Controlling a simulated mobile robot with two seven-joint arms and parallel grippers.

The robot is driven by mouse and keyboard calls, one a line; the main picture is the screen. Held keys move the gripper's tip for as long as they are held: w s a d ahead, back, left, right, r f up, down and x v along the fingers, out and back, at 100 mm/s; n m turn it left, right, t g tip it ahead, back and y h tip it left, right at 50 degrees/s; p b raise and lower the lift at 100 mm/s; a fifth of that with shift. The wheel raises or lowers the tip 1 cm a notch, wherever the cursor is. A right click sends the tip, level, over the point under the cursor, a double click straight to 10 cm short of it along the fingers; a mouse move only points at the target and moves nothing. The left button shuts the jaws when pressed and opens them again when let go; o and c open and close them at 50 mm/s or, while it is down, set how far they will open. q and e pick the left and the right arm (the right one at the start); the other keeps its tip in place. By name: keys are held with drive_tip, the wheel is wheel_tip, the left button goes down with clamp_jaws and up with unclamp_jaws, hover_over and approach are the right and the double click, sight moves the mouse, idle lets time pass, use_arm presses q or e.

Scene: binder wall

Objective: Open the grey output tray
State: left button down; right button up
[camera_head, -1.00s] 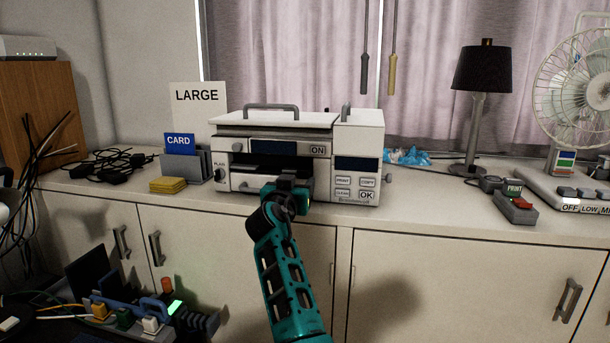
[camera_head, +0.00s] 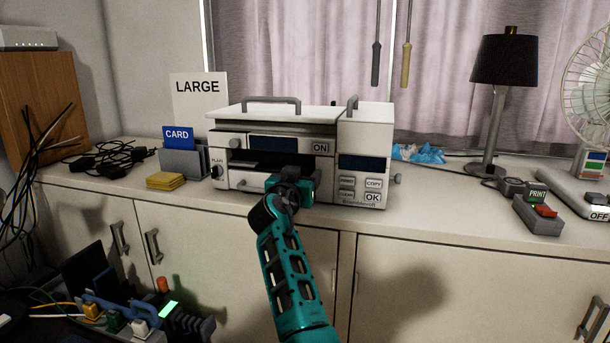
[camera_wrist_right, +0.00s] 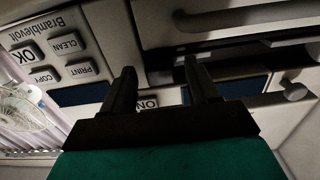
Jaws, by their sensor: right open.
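The white printer (camera_head: 300,115) stands on the counter, its front facing me. Low on its left front, below a dark slot (camera_head: 245,160), is a light front panel with a bar handle (camera_head: 245,185), which seems to be the output tray; it looks shut. The bar also shows at the top of the wrist view (camera_wrist_right: 240,17). My right gripper (camera_head: 292,186) is at the printer's lower front, right of the visible handle part, and hides part of the panel. In the wrist view its two fingers (camera_wrist_right: 162,80) are apart with nothing between them. My left gripper is not in view.
Right of the slot are the buttons, such as OK (camera_head: 373,197). A grey card holder (camera_head: 182,162) and yellow pads (camera_head: 166,180) lie to the left. A lamp (camera_head: 490,120) and a PRINT switch box (camera_head: 538,215) stand right.

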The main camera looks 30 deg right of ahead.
drive_tip(key=shift+c, duration=0.4)
clamp_jaws()
idle(0.4)
